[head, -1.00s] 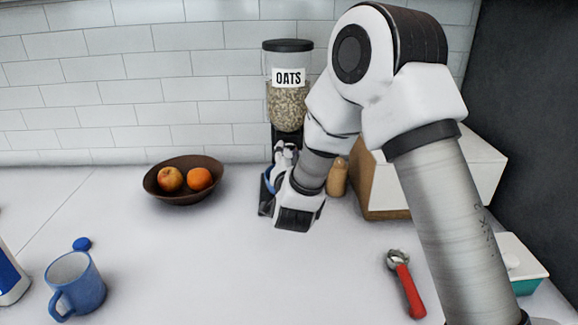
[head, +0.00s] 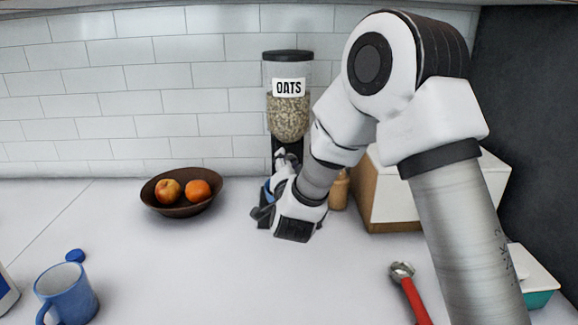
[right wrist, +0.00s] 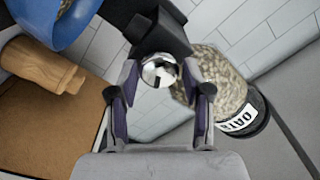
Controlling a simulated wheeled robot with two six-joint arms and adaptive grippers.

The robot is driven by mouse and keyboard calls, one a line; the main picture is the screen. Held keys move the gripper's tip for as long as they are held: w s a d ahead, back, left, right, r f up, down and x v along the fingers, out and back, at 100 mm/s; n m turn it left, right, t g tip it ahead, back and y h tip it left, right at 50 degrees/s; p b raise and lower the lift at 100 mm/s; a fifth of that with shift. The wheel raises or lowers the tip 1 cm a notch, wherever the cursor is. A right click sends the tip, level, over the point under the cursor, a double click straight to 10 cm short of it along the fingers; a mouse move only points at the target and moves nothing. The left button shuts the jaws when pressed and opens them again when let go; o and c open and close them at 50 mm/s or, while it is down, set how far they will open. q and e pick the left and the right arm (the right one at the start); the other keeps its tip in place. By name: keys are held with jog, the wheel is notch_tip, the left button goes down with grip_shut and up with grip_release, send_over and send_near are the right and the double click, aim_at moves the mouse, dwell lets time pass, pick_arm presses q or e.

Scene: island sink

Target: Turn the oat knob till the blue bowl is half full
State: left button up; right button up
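The oat dispenser (head: 289,118) stands against the tiled wall, with an OATS label and oats in its clear hopper. It shows rotated in the right wrist view (right wrist: 228,95). My right gripper (right wrist: 160,78) has its fingers on both sides of the silver oat knob (right wrist: 159,71) and appears shut on it. The blue bowl (right wrist: 65,38) is at the top left of the right wrist view; a little of what look like oats shows inside, but its fill level is cut off. In the head view my right gripper (head: 276,188) largely hides the bowl and knob. My left gripper is not in view.
A brown bowl (head: 180,208) with two fruits stands left of the dispenser. A wooden shaker (head: 339,190) and a wood-sided box (head: 385,200) stand right of it. The middle counter is clear.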

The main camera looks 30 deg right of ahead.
jog(key=shift+o, duration=0.4)
jog(key=shift+s+a, duration=0.15)
jog(key=shift+s, duration=0.05)
jog(key=v, duration=1.1)
jog(key=shift+s, duration=0.2)
jog(key=shift+a+f, duration=0.1)
jog(key=shift+a, duration=0.05)
